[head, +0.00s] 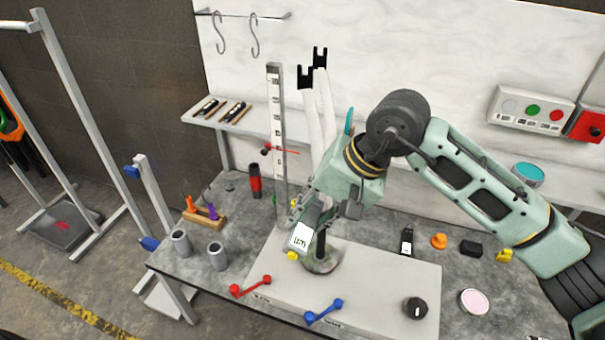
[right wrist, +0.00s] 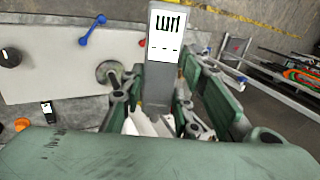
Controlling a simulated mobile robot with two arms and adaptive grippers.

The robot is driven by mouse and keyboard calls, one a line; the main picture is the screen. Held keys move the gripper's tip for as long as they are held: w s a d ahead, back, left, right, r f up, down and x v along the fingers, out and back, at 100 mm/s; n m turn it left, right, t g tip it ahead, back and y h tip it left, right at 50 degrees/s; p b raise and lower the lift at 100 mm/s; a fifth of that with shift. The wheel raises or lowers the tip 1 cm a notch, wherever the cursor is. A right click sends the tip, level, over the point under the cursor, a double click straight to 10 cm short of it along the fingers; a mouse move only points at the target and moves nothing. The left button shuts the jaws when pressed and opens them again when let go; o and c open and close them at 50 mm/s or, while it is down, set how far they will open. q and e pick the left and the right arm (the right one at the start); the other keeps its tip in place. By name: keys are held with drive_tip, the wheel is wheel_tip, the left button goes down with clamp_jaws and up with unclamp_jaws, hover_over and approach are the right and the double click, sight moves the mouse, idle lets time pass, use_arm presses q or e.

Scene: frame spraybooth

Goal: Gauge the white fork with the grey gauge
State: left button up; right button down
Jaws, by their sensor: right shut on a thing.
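The white fork (head: 327,108) stands upright with its black ends up, at the back of the bench. Its lower part is hidden behind my right gripper. The grey gauge (head: 302,236), with a white display showing dark characters, is in my right gripper (head: 325,205). In the right wrist view the gauge (right wrist: 158,88) rises from between the fingers, display towards the camera. White surfaces, probably the fork (right wrist: 143,124), show just by the fingers there. I cannot tell whether gauge and fork touch. My left gripper is not in view.
A pale plate (head: 385,272) carries a red handle (head: 250,286), a blue handle (head: 323,312) and a black knob (head: 415,308). A tall ruler (head: 277,130) stands left of the fork. A dark gauge-like device (head: 406,241) lies at right. Grey cups (head: 217,256) stand at left.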

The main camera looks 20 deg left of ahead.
drive_tip(key=shift+s+a+r, duration=0.2)
drive_tip(key=shift+a+r, duration=0.6)
drive_tip(key=shift+r, duration=0.1)
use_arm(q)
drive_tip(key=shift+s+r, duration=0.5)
use_arm(e)
drive_tip(key=shift+w, duration=0.1)
drive_tip(key=shift+f, duration=0.15)
drive_tip(key=shift+w+b, duration=0.8)
drive_tip(key=shift+w, duration=0.5)
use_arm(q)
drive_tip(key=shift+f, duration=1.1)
use_arm(e)
drive_tip(key=shift+w, duration=1.25)
drive_tip(key=shift+w, duration=0.9)
